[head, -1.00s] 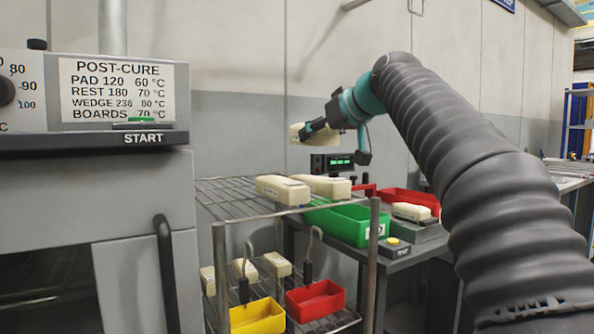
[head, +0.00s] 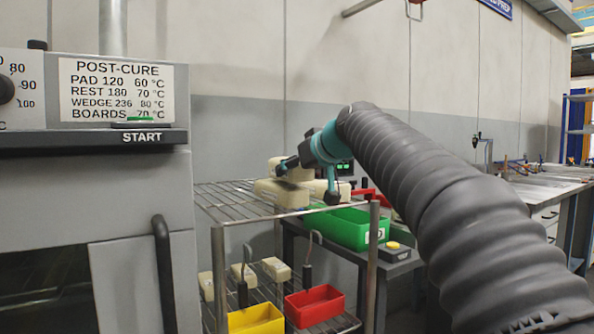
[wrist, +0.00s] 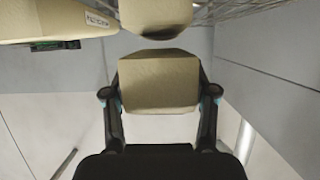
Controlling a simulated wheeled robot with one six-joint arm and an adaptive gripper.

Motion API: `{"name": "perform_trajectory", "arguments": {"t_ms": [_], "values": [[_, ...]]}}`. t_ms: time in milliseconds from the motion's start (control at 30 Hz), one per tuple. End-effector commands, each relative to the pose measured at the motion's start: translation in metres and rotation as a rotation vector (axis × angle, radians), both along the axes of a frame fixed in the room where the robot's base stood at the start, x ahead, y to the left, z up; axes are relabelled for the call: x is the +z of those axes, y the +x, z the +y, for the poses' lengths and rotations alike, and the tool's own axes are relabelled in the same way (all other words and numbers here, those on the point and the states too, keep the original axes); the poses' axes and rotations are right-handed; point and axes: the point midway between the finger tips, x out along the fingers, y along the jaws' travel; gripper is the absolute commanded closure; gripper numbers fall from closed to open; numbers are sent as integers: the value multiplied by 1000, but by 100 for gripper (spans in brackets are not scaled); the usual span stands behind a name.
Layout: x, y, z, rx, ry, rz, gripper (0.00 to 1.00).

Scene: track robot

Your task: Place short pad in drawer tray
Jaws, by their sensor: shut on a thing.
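My gripper (head: 284,170) is shut on a cream pad (head: 275,164), held just above the wire rack's top shelf. In the wrist view the held pad (wrist: 158,82) sits between the two fingers (wrist: 158,95). Two longer cream pads lie on the shelf, one in front (head: 282,195) and one to the right (head: 322,188). The held pad overlaps the front one in the head view; I cannot tell if they touch. The wrist view also shows a labelled pad (wrist: 50,22) at left and another cream block (wrist: 155,14) at top. I cannot identify the drawer tray.
The wire rack (head: 225,205) stands beside the oven (head: 100,190). A green bin (head: 345,228) and a red bin (head: 372,196) are on the bench behind. Yellow (head: 256,318) and red (head: 314,304) bins and several small blocks are on the lower shelf. A bench with drawers (head: 548,215) is at right.

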Motion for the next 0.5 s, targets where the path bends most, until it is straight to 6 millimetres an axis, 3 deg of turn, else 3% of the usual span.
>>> {"name": "perform_trajectory", "arguments": {"t_ms": [500], "values": [[-12,0,1,2,0,0,77]]}}
